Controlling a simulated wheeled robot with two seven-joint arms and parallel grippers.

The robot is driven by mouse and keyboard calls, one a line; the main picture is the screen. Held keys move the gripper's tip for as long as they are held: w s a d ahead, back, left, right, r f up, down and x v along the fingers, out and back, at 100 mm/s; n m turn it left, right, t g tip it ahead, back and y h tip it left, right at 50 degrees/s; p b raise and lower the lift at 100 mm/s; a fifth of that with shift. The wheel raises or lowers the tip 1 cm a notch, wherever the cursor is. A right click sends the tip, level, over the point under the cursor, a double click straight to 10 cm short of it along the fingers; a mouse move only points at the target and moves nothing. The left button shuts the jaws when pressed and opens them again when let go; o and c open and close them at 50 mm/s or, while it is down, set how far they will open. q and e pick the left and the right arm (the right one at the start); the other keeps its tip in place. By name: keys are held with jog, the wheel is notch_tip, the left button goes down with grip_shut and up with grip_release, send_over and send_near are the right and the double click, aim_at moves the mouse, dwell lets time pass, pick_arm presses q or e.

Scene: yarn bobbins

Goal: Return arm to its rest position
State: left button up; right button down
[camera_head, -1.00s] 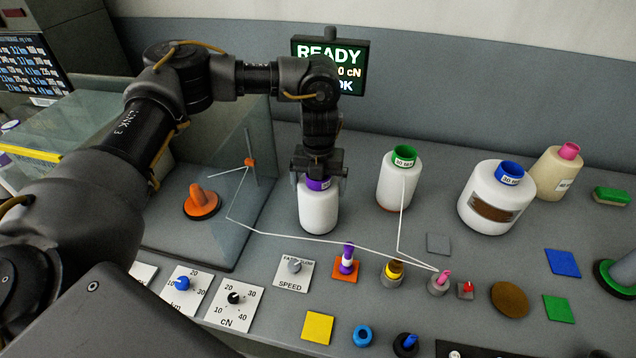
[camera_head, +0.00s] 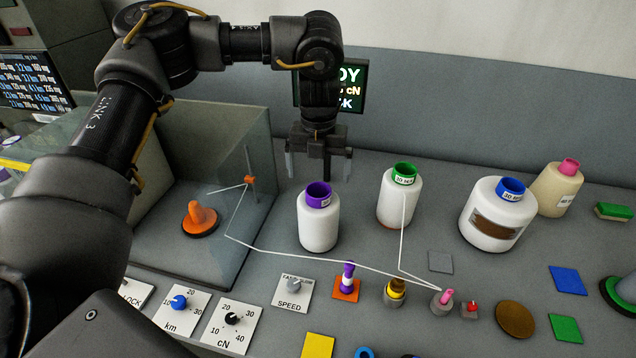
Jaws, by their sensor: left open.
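My left arm comes in from the left and reaches over the back of the bench. Its gripper (camera_head: 319,172) points down, open and empty, above and behind the white bobbin with the purple top (camera_head: 318,222). That bobbin stands upright on the bench, apart from the gripper. My right gripper is not in view.
A green-topped bobbin (camera_head: 399,198), a large blue-topped bobbin (camera_head: 496,215) and a cream cone (camera_head: 560,188) stand to the right. A glass panel (camera_head: 262,175) stands left, by an orange peg (camera_head: 200,217). White thread crosses the bench. Dials and small spools line the front.

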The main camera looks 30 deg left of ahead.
pick_arm(q)
jog(key=shift+r, duration=0.3)
dwell(0.4)
